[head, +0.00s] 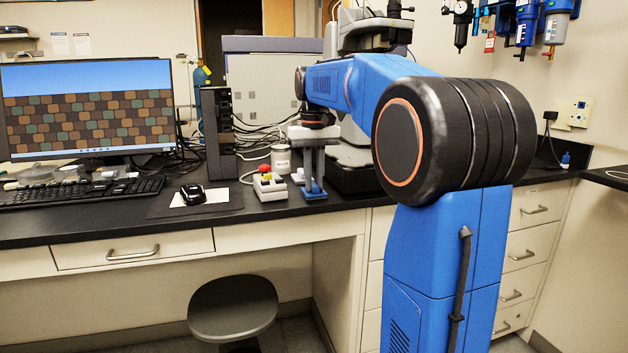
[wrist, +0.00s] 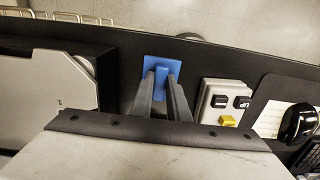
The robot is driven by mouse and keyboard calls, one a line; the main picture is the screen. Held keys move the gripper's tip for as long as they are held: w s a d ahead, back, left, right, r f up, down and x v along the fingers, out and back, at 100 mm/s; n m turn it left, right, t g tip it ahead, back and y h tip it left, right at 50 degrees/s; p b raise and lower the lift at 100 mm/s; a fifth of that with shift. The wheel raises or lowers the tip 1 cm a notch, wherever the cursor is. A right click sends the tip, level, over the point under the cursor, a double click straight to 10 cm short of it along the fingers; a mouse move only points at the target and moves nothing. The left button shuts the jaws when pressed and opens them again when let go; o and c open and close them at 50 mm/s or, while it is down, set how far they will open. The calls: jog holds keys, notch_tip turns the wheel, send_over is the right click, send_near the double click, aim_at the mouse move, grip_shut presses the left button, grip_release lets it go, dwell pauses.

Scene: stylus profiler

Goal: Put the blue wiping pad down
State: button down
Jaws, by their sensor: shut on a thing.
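The blue wiping pad (head: 315,194) is at my gripper's tips, over the front part of the black bench top. In the wrist view the pad (wrist: 184,67) is a flat blue square with a raised blue grip in its middle. My gripper (head: 313,182) points straight down and is shut on that grip, with one finger on each side in the wrist view (wrist: 163,80). The pad looks level and at or very near the bench surface; I cannot tell whether it touches. The fingers hide part of it.
A white control box (head: 270,190) with coloured buttons stands close beside the pad. A white jar (head: 281,158) is behind it. The mouse (head: 192,194) and keyboard (head: 80,192) lie further left. The bench's front edge is close to the pad. The profiler stands on the other side.

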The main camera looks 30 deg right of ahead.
aim_at(314, 184)
jog(key=c, duration=1.7)
grip_release()
notch_tip(314, 184, up, 12)
jog(key=shift+r, duration=0.1)
jog(key=s+a+f+n+t, duration=0.1)
jog(key=s+a+f, duration=0.4)
jog(key=s+f, duration=0.5)
jog(key=s+a+f+n+t, duration=0.1)
jog(key=s+a+f, duration=0.4)
jog(key=s+f, duration=0.5)
jog(key=s+a+f+n+t, duration=0.1)
jog(key=s+a+f+t, duration=0.1)
jog(key=s+a+f, duration=0.3)
jog(key=shift+s+a+f+t, duration=0.15)
jog(key=shift+s+f, duration=0.65)
jog(key=shift+f, duration=0.55)
jog(key=shift+s+a+f+t, duration=0.1)
jog(key=shift+s+f, duration=0.7)
jog(key=shift+f, duration=0.5)
jog(key=shift+s+a+f+t, duration=0.15)
jog(key=shift+s+f, duration=0.65)
jog(key=shift+f, duration=0.55)
